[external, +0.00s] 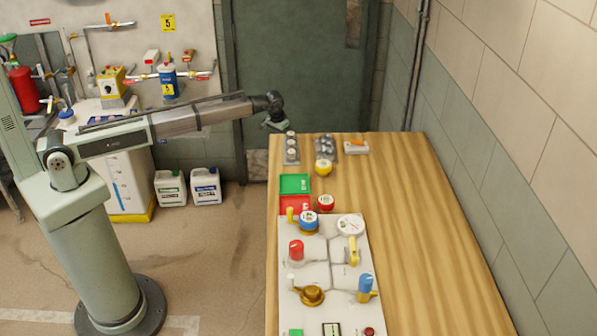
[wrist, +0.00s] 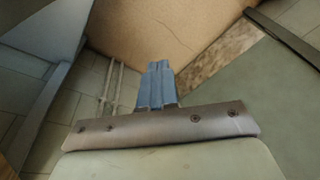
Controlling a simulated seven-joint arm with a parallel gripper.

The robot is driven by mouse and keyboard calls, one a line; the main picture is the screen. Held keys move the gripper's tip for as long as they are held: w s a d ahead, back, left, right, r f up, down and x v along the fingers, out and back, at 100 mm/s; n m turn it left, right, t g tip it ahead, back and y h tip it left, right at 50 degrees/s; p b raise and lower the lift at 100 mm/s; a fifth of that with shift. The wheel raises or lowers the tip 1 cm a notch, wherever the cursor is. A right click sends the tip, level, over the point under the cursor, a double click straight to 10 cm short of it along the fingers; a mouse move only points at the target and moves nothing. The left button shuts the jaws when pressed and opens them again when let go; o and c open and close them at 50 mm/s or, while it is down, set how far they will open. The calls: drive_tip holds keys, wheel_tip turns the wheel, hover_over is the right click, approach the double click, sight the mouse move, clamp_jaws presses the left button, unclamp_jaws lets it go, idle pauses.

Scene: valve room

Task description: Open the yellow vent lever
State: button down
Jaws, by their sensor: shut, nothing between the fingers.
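A white valve panel (external: 316,270) lies on the wooden table. A yellow lever (external: 353,250) stands on it just below a white gauge. Another small yellow handle (external: 290,214) sits at the panel's upper left, beside a blue-and-white round valve. The labels are too small to read, so I cannot tell which one is the vent lever. My gripper (external: 271,124) hangs above the table's far left corner, well away from the panel and touching nothing. In the wrist view my gripper (wrist: 157,64) has its blue-grey fingers together, with nothing between them; no lever shows there.
A red knob (external: 296,250), a brass handwheel (external: 312,295) and a blue handle (external: 365,284) also rise from the panel. Green (external: 295,184) and red trays lie beyond it. Small fittings stand at the table's far end. The table's right side is clear, with a wall beyond.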

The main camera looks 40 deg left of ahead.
drive_tip(key=w+d+r+t, duration=0.1)
drive_tip(key=w+d+r, duration=0.3)
drive_tip(key=d+r, duration=0.7)
drive_tip(key=shift+m+t+h, duration=0.3)
drive_tip(key=shift+m+h, duration=0.2)
drive_tip(key=shift+m, duration=0.1)
drive_tip(key=s+d+r, duration=0.1)
drive_tip(key=d+r, duration=0.1)
drive_tip(key=s+d+r, duration=0.2)
drive_tip(key=d, duration=0.1)
drive_tip(key=s+d+r, duration=0.1)
drive_tip(key=d+r, duration=0.1)
drive_tip(key=d, duration=0.1)
drive_tip(key=shift+s+d, duration=0.25)
drive_tip(key=shift+s, duration=0.1)
drive_tip(key=s+d+r+m, duration=0.3)
drive_tip(key=s+d, duration=0.8)
drive_tip(key=d, duration=0.4)
drive_tip(key=s+d+r+m+h, duration=0.1)
drive_tip(key=s+d+r, duration=0.1)
drive_tip(key=s+d, duration=0.6)
drive_tip(key=s+d+r+m+h, duration=0.1)
drive_tip(key=s+d+r+m, duration=0.1)
drive_tip(key=s+d, duration=0.7)
drive_tip(key=s+d+r+m+h, duration=0.1)
drive_tip(key=s+d+r, duration=0.3)
drive_tip(key=s+d, duration=0.5)
drive_tip(key=s+m, duration=0.1)
drive_tip(key=s, duration=0.9)
